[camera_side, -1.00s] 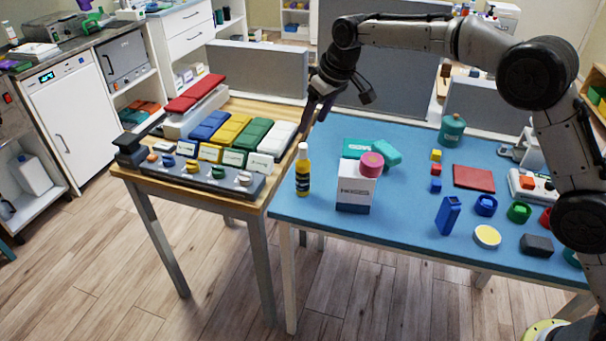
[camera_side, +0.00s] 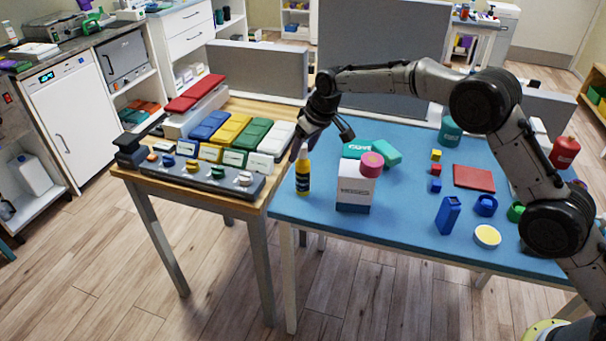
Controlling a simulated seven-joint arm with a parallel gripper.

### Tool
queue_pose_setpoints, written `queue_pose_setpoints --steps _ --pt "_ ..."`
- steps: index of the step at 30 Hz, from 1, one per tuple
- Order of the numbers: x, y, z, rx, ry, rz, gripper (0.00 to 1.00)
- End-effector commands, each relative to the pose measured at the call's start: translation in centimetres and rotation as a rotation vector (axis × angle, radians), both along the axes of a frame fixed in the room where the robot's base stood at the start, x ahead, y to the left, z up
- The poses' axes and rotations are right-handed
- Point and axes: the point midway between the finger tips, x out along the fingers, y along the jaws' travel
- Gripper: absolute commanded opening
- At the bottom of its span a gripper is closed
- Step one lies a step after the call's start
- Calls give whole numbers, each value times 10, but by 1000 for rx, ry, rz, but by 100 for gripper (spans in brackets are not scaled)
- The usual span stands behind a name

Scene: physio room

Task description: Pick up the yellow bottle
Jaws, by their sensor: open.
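The yellow bottle (camera_side: 303,178) stands upright near the left front edge of the blue table. It has a white top and a dark label band low on its body. My gripper (camera_side: 301,148) is at the bottle's upper part, pointing down, with its dark fingers beside the white top. The jaws are open. I cannot tell from this view whether the fingers straddle the bottle or touch it.
A white box (camera_side: 356,190) with a pink roll (camera_side: 372,164) on top stands just right of the bottle. Teal boxes (camera_side: 385,153) lie behind it. A red pad (camera_side: 474,179) lies further right.

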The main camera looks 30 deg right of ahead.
Motion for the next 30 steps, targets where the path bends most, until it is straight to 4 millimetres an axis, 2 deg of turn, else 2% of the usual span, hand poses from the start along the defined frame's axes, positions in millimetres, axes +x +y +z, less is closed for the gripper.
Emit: queue_pose_setpoints --steps 4,5,15,30 --pt "0 0 1 0 -1 0 64" --pt "0 0 1 0 -1 0 61" --pt "0 0 1 0 -1 0 0" --pt "0 0 1 0 -1 0 0"
